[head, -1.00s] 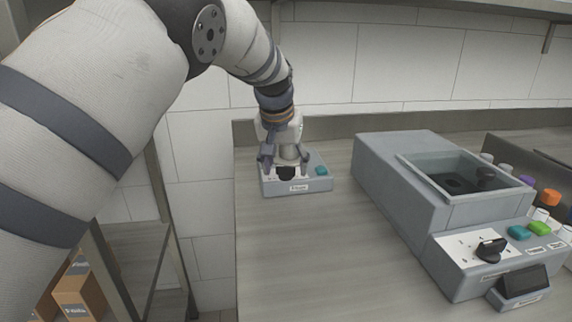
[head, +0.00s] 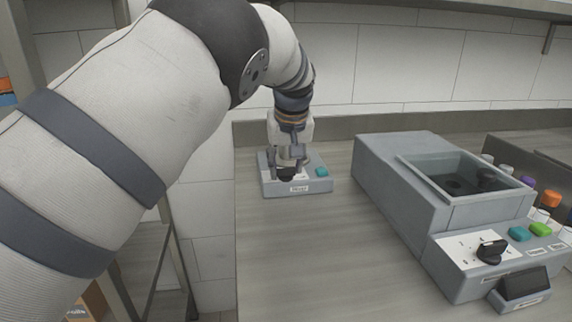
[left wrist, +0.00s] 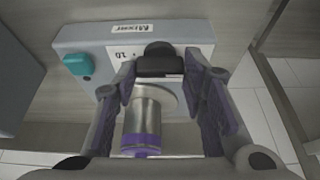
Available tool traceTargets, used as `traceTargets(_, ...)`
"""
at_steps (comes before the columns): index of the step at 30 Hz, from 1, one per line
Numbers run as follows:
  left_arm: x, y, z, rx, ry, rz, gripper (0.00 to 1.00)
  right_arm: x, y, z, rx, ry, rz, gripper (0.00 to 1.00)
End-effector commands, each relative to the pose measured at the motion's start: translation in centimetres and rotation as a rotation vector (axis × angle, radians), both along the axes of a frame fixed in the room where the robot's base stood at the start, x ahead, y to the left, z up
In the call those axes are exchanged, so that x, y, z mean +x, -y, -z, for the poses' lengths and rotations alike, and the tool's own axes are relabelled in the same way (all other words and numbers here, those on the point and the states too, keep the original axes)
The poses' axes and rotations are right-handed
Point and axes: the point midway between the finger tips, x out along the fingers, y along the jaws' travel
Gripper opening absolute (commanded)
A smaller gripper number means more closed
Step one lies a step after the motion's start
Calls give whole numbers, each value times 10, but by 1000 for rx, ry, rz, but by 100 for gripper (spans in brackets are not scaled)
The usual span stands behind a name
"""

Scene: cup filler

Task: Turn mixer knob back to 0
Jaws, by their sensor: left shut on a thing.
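The mixer (head: 322,186) is a small grey box at the far left of the counter, with a teal button (head: 321,171) and a black knob (head: 286,173). In the left wrist view, the knob (left wrist: 160,60) sits between the purple-padded fingers of my left gripper (left wrist: 160,72), which is shut on it. A metal tube with a purple band (left wrist: 142,125) stands on the mixer beside the knob, between the fingers nearer the camera. In the head view, my left gripper (head: 290,165) reaches down over the mixer. My right gripper is out of view.
A larger grey machine (head: 400,170) with a recessed top, its own black knob (head: 491,251) and teal and green buttons stands to the right. Several capped tubes line the far right. The counter (head: 320,260) between is clear.

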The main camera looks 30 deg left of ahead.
Motion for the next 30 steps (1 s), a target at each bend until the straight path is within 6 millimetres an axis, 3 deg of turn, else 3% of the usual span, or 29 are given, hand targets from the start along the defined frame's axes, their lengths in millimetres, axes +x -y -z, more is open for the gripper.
traceTargets(10, 0, 0, 1, -1, 0, -35, 10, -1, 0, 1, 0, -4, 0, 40)
traceTargets(11, 0, 0, 1, -1, 0, -35, 45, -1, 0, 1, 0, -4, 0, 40)
traceTargets(13, 0, 0, 1, -2, 0, -34, 58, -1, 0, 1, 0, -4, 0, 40)
traceTargets(23, -1, 1, -4, -1, 2, -33, 58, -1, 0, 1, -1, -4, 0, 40)
traceTargets(30, -18, 15, -58, -1, 5, -32, 58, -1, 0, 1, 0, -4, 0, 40)
